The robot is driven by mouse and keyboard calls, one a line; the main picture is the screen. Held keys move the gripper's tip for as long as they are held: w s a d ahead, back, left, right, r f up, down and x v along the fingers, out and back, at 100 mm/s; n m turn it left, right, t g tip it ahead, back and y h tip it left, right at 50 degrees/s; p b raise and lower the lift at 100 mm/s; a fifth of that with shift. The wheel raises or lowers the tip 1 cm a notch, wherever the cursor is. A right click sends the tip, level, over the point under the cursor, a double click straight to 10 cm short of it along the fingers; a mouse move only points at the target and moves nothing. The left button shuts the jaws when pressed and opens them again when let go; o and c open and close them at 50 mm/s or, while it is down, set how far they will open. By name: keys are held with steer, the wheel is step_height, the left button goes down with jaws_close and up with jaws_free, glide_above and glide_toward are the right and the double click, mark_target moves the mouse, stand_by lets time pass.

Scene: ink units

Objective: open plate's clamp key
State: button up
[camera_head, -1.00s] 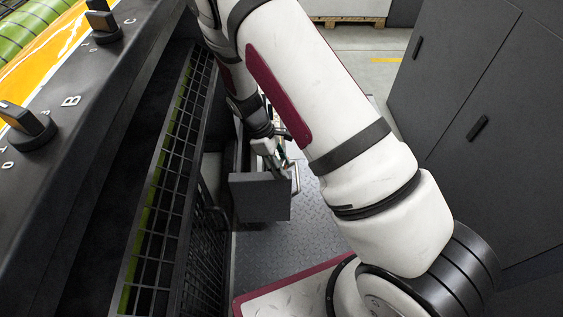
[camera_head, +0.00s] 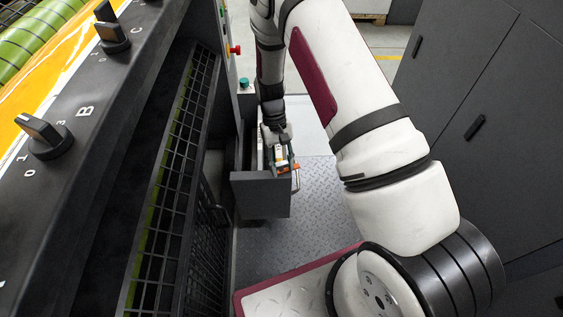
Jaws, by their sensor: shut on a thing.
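My gripper (camera_head: 281,160) is small in the head view. It points down at the right rear corner of an open dark drawer (camera_head: 258,199). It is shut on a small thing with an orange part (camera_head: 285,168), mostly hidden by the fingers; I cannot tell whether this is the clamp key. The orange part shows close to the drawer's rim. Black turn knobs stand on the machine panel at left: one near the letter B (camera_head: 47,136) and one farther back (camera_head: 111,28). Each has a pale mark on its grip.
A dark grille (camera_head: 172,190) runs along the machine, left of the drawer. Grey cabinets (camera_head: 490,140) stand at right. The tread-plate floor (camera_head: 310,195) beside the drawer is clear.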

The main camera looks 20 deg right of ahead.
steer(key=shift+m+y, duration=0.6)
steer(key=shift+m, duration=1)
steer(key=o, duration=1.2)
steer(key=shift+c, duration=0.2)
steer(key=v, duration=1.2)
steer(key=shift+s+d+r, duration=0.1)
steer(key=shift+s+d, duration=0.05)
